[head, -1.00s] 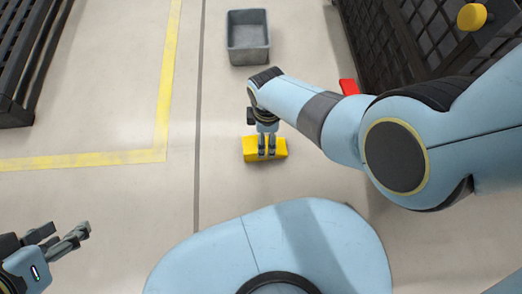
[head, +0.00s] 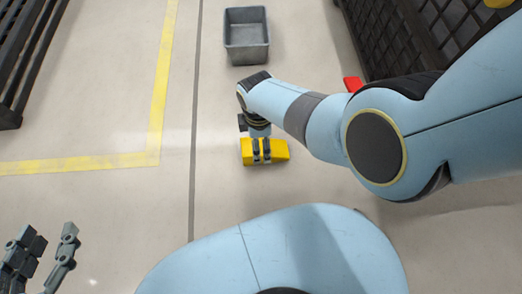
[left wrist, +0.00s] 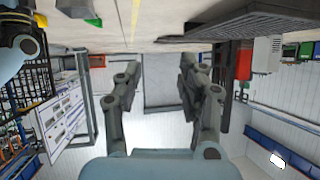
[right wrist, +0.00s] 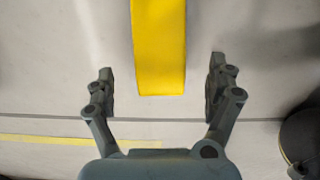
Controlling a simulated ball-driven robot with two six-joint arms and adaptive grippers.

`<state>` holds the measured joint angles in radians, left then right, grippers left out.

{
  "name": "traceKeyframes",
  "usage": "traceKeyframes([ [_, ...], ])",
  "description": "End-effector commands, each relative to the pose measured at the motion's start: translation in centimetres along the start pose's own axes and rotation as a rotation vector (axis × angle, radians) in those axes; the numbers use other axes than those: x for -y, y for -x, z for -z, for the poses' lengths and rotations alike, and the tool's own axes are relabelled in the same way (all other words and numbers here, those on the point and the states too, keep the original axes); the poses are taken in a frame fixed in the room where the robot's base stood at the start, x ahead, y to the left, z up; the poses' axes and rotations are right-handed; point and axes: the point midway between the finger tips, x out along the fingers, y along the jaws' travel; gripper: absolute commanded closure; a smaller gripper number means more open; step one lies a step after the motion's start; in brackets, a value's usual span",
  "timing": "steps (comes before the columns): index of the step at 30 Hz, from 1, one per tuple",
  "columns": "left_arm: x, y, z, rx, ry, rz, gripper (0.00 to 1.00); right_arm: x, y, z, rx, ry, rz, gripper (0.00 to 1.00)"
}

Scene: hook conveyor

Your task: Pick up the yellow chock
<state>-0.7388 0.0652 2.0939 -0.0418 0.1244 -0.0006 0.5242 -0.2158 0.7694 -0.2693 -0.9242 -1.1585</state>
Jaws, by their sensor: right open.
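The yellow chock (head: 279,150) lies on the floor below my right arm in the head view. My right gripper (head: 262,158) points down at it, its fingers overlapping the chock's middle. In the right wrist view the chock (right wrist: 159,45) runs between the two open fingers of my right gripper (right wrist: 160,78), with a gap on each side. I cannot tell how far above the chock the fingertips are. My left gripper (head: 48,245) is open and empty at the lower left, away from the chock; its spread fingers also show in the left wrist view (left wrist: 158,78).
A grey bin (head: 246,38) stands on the floor beyond the chock. A red object (head: 352,84) lies by the dark rack (head: 425,40) at the right, partly behind my right arm. Another dark rack (head: 25,55) stands at the left. The floor around the chock is clear.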

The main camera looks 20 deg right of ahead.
Motion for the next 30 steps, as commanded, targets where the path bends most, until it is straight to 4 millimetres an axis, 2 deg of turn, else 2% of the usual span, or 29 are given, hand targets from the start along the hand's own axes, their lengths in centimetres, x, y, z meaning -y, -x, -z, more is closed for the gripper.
traceKeyframes([
  [4, 0.0, 0.0, 0.3, -0.028, -0.002, 0.0, 0.6, 0.0, -0.2, 0.0, 0.0, 0.0, -0.001, 0.12],
  [8, 0.0, -0.7, 2.2, -0.094, -0.008, 0.0, 0.6, 0.0, -0.5, -0.1, 0.0, 0.0, 0.0, 0.12],
  [19, 0.2, -2.2, 10.9, -0.413, -0.039, 0.0, 0.6, 0.1, -2.0, -0.3, 0.0, 0.0, 0.001, 0.12],
  [30, 0.0, -0.9, 19.7, -0.768, -0.075, -0.005, 0.6, 0.1, -3.5, -0.6, 0.0, 0.0, 0.002, 0.12],
])
